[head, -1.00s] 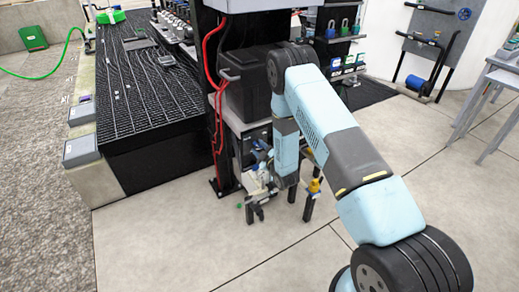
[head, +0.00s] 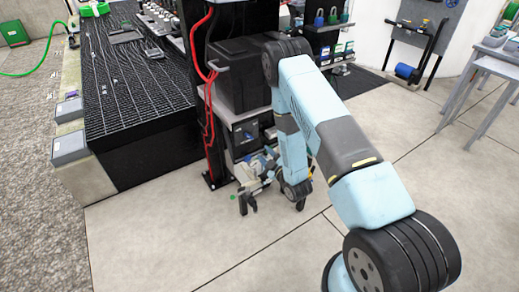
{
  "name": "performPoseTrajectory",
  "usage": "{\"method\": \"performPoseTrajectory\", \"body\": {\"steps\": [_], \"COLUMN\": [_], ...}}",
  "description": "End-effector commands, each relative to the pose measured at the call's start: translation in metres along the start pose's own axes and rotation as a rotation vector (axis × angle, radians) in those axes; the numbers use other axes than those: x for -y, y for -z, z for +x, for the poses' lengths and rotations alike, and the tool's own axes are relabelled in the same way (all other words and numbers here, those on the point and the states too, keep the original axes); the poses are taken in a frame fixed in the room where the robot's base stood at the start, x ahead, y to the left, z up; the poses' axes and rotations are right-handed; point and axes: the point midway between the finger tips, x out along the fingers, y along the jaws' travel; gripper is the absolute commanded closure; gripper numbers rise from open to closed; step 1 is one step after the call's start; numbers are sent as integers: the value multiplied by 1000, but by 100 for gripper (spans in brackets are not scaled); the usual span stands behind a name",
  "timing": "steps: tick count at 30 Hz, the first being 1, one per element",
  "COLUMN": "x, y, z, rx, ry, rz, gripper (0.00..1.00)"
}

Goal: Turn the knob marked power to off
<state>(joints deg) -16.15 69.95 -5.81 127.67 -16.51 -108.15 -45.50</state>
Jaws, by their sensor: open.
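My arm reaches forward and down from the lower right. My gripper (head: 248,205) hangs low above the floor, with its two dark fingers apart and nothing visible between them. A grey-framed unit with a dark front panel (head: 246,133) stands just above and behind the gripper, under a large black box. Small light and blue details show on the panel, but they are too small to read. I cannot make out a knob marked power or its setting. My forearm and wrist hide the area to the right of the panel.
A dark post (head: 196,100) with red hoses (head: 208,120) stands left of the unit. A long black ribbed bench (head: 140,90) lies further left. A shelf with padlocks (head: 332,17) is behind. Grey tables (head: 490,70) stand at the right. The floor in front is clear.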

Motion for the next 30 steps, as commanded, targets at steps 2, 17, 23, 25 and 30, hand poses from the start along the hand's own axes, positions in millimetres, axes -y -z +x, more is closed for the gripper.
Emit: {"method": "performPoseTrajectory", "body": {"steps": [2,17,23,25,30], "x": [0,0,-1,-6,-33], "y": [-1,0,0,2,12], "z": [-9,-18,-17,-14,4], "rx": [2,0,1,7,53], "ry": [1,0,0,1,13], "rz": [0,0,0,2,19], "gripper": [58,58,58,58,58]}}
